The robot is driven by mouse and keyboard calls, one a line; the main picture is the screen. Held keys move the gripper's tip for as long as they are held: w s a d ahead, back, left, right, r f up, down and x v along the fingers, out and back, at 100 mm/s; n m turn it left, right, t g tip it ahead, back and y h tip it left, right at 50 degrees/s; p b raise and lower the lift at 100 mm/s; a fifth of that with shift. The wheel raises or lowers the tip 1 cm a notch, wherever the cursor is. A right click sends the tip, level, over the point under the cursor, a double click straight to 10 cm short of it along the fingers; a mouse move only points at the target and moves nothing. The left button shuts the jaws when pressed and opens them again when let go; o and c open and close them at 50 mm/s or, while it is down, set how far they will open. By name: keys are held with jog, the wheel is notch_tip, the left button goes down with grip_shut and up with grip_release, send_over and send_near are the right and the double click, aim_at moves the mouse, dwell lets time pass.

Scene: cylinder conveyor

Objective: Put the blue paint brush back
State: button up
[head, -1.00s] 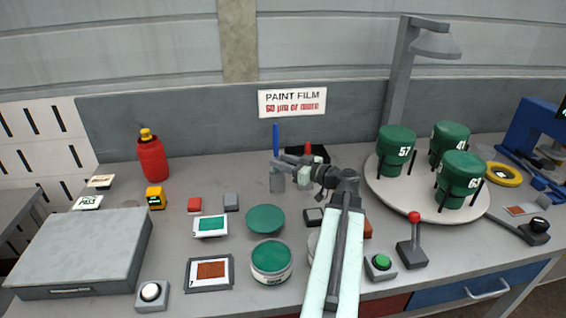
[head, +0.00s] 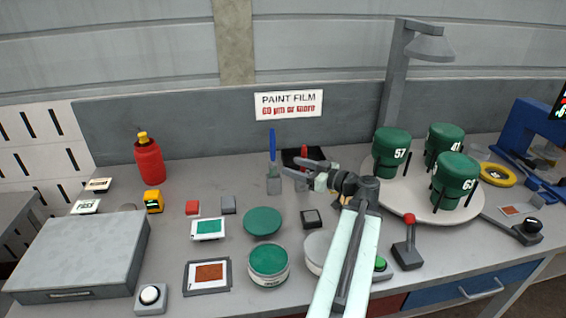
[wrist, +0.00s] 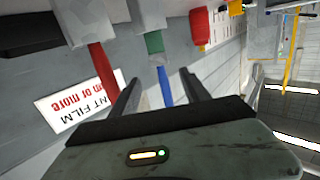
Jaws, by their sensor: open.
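The blue paint brush (head: 272,146) stands upright, handle up, in a small grey holder (head: 274,183) at the back of the bench. In the wrist view its blue handle (wrist: 164,86) lies in line with the gap between my fingers, beyond their tips, with a green part at the holder. My gripper (head: 290,166) is open and empty, just right of the brush and apart from it in the head view. Its two dark fingers also show in the wrist view (wrist: 158,76).
A red-handled brush (head: 304,153) stands just right, by a black tray (head: 290,157). A red bottle (head: 149,161) is at the back left. The turntable (head: 420,205) with green cans is right. A green lid (head: 263,222) and an open green can (head: 268,264) are in front.

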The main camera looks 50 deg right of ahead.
jog(key=s, duration=0.5)
jog(key=shift+d+r, duration=0.2)
jog(key=shift+d, duration=0.05)
